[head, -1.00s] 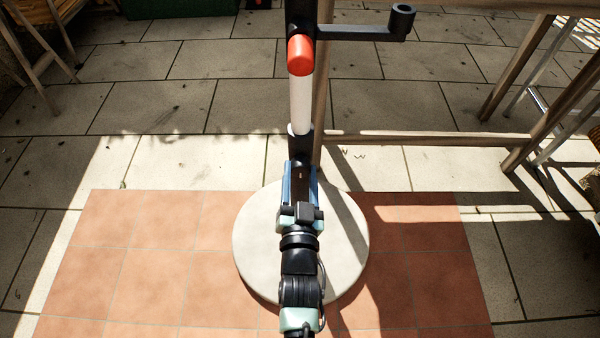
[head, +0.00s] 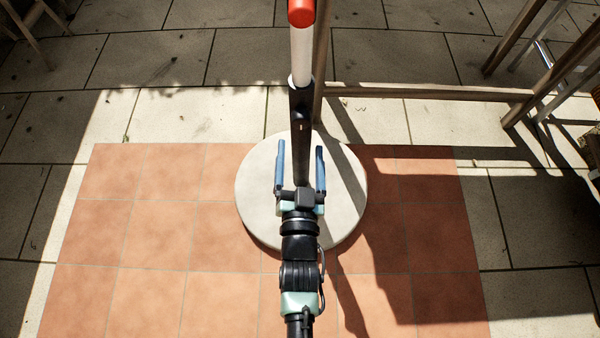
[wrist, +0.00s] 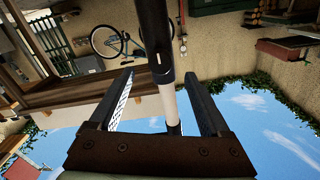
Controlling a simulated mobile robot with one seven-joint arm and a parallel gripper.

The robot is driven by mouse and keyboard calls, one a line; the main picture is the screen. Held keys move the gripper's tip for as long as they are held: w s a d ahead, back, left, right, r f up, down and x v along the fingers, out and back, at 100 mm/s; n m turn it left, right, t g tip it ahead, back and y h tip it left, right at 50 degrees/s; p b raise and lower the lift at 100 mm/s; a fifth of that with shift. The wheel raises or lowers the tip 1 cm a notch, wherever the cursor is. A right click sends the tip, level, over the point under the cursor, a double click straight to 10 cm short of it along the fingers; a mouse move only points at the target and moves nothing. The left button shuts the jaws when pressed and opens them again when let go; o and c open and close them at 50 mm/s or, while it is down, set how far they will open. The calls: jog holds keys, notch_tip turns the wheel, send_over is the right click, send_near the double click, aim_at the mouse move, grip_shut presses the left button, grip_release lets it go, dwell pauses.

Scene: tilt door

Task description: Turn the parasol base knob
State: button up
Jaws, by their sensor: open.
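The parasol pole stands upright in the head view, with a black lower tube (head: 299,120), a white section (head: 301,58) and a red part (head: 301,12) at the top edge. Its round pale base plate (head: 252,190) lies on the tiles. I cannot make out a separate knob on the base tube; a small light mark shows on it. My gripper (head: 300,146) is open, its two blue fingers on either side of the black tube. In the wrist view the black tube (wrist: 153,35) and white pole (wrist: 168,103) run between the fingers (wrist: 156,75). Contact is not visible.
A wooden frame with legs (head: 430,93) stands to the right and behind the pole. Terracotta tiles (head: 160,230) surround the base, with grey paving (head: 150,60) beyond. The floor left of the base is clear.

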jog(key=s+p, duration=0.1)
jog(key=s, duration=0.5)
jog(key=shift+s, duration=0.2)
